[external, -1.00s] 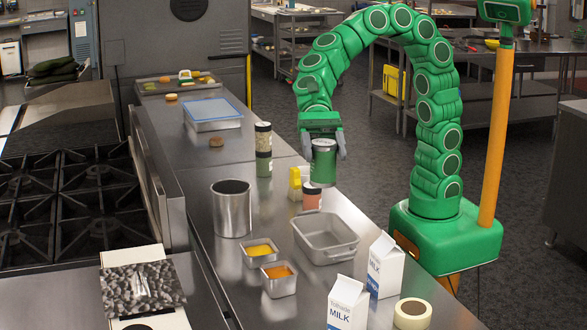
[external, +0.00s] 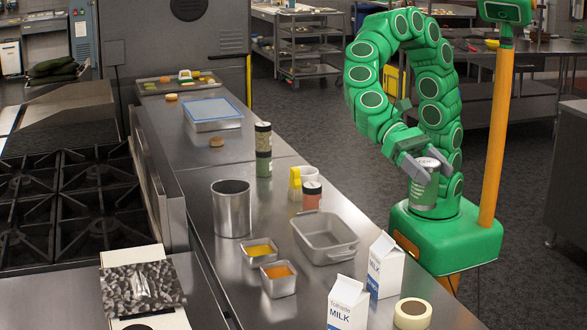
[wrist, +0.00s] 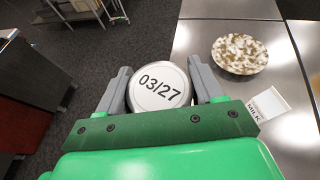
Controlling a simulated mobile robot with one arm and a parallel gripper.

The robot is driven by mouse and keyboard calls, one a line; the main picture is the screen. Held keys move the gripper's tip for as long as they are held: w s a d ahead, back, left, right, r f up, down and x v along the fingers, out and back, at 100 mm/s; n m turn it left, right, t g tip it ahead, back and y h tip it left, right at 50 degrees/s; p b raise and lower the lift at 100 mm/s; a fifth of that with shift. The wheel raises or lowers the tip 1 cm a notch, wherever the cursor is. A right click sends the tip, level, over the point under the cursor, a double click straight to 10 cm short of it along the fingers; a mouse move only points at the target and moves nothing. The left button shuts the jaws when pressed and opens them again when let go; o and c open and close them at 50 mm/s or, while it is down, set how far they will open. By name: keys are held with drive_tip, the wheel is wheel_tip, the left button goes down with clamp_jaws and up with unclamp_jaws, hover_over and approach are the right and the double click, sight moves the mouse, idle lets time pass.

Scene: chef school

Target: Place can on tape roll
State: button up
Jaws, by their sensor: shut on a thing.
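A green can with a pale lid (external: 425,186) is held by my gripper (external: 428,168) beyond the counter's right edge, in front of my base. In the wrist view its white lid, marked 03/27 (wrist: 160,87), sits between the two grey fingers of my gripper (wrist: 162,84). The cream tape roll (external: 412,322) lies flat on the counter at the bottom of the external view, below and apart from the can. I cannot make out the tape roll in the wrist view.
Two milk cartons (external: 384,268) (external: 348,305) stand left of the tape roll; one shows in the wrist view (wrist: 268,103). A metal pan (external: 325,240) and a red-brown jar (external: 311,196) are behind. The wrist view shows a speckled round dish (wrist: 240,54).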

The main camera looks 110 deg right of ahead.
sight(434, 198)
wheel_tip(434, 198, down, 5)
drive_tip(key=shift+r, duration=0.1)
drive_tip(key=shift+a+f, duration=0.15)
drive_tip(key=shift+f, duration=0.05)
drive_tip(key=shift+w+a+f, duration=1.55)
drive_tip(key=shift+a+f, duration=0.15)
drive_tip(key=shift+f, duration=0.45)
drive_tip(key=shift+w+a+f, duration=1.55)
drive_tip(key=shift+a+f, duration=0.15)
drive_tip(key=shift+f, duration=0.4)
drive_tip(key=shift+w+a+f, duration=1.55)
drive_tip(key=shift+a+f, duration=0.15)
drive_tip(key=shift+f, duration=0.45)
drive_tip(key=shift+f, duration=0.1)
drive_tip(key=o, duration=1.3)
drive_tip(key=shift+c, duration=0.2)
